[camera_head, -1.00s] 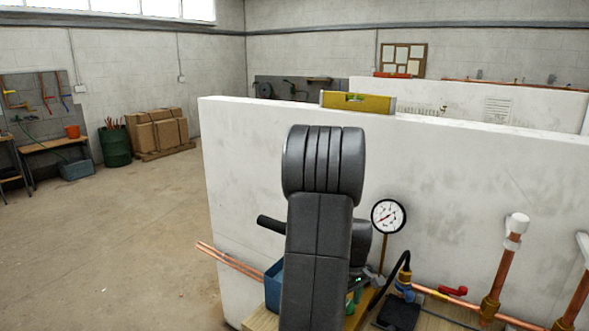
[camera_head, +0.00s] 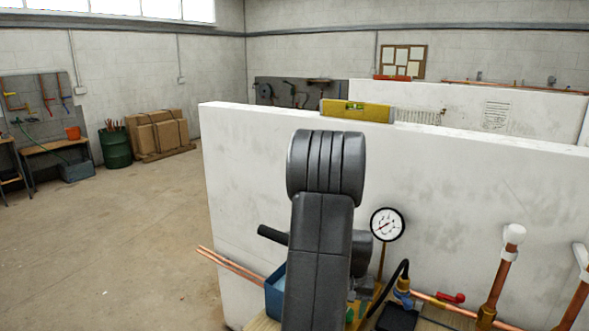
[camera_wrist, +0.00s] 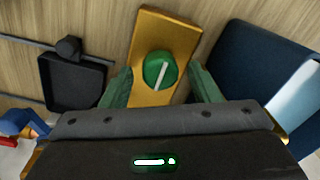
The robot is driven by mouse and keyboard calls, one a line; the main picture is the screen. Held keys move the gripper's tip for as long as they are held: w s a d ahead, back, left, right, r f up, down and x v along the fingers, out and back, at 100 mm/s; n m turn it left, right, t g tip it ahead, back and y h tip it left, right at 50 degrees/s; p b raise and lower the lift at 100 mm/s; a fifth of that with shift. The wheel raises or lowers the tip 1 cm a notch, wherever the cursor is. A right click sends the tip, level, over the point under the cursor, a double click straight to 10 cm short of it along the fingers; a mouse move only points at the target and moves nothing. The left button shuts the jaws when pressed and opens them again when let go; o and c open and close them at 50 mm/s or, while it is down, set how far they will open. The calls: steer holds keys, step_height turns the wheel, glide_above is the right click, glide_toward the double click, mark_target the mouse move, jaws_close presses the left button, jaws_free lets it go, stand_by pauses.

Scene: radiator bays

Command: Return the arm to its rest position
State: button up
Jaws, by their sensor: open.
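My gripper (camera_wrist: 160,90) shows in the wrist view with its two green fingers spread apart and nothing held between them. Below the fingers, a yellow block (camera_wrist: 168,35) with a round green knob (camera_wrist: 160,68) and a pale bar across it lies on the wooden surface. In the head view my dark arm stands folded up in front of the white partition and hides most of my gripper.
A blue bin (camera_wrist: 262,65) is right of the gripper and a black tray (camera_wrist: 72,82) left. A pressure gauge (camera_head: 387,224), copper pipes (camera_head: 497,275) and a white partition (camera_head: 450,170) stand close by. A spirit level (camera_head: 357,110) lies on the partition. Floor (camera_head: 110,240) at left is clear.

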steer(key=m+p, duration=0.2)
steer(key=m, duration=0.1)
steer(key=shift+r+m, duration=0.1)
steer(key=shift+m, duration=0.3)
steer(key=shift+m+p, duration=0.5)
steer(key=shift+m, duration=0.7)
steer(key=shift+s, duration=0.15)
